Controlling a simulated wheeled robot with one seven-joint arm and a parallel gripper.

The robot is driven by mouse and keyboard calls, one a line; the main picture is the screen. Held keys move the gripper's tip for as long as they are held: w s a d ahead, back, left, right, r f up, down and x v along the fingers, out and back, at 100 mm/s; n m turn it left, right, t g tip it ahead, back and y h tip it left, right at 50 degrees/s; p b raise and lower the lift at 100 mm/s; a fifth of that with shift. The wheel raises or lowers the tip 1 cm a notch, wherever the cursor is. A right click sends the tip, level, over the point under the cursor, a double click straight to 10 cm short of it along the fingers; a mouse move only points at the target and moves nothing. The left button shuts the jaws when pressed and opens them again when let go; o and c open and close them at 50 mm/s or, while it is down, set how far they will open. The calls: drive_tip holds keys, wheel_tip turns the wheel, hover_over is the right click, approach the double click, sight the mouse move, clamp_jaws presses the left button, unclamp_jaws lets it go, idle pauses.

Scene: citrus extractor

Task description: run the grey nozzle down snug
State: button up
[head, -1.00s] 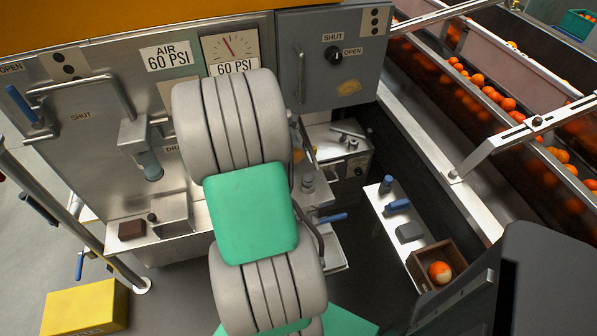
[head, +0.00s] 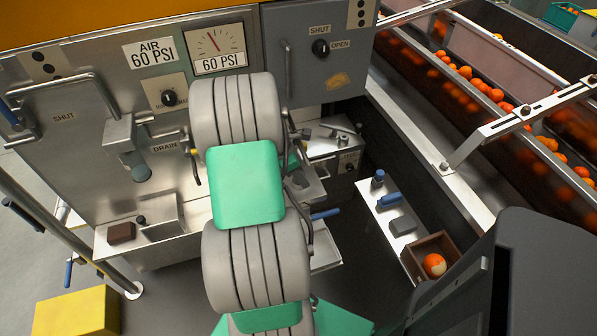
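I cannot pick out the grey nozzle with certainty. A grey-blue cylinder (head: 137,166) hangs below a metal bracket on the left of the steel panel, near the DRAIN label. Whether it is the nozzle, and how snug it sits, I cannot tell. My grey and green arm fills the middle of the view and covers part of the machine. My gripper does not show; it is either behind my arm or out of frame.
A gauge (head: 217,45) and a knob (head: 169,97) are on the panel. A grey box (head: 320,65) carries a SHUT/OPEN switch. A narrow shelf (head: 383,222) holds blue-handled tools and a grey block. A brown bin (head: 433,243) holds an orange. A yellow box (head: 78,311) stands lower left.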

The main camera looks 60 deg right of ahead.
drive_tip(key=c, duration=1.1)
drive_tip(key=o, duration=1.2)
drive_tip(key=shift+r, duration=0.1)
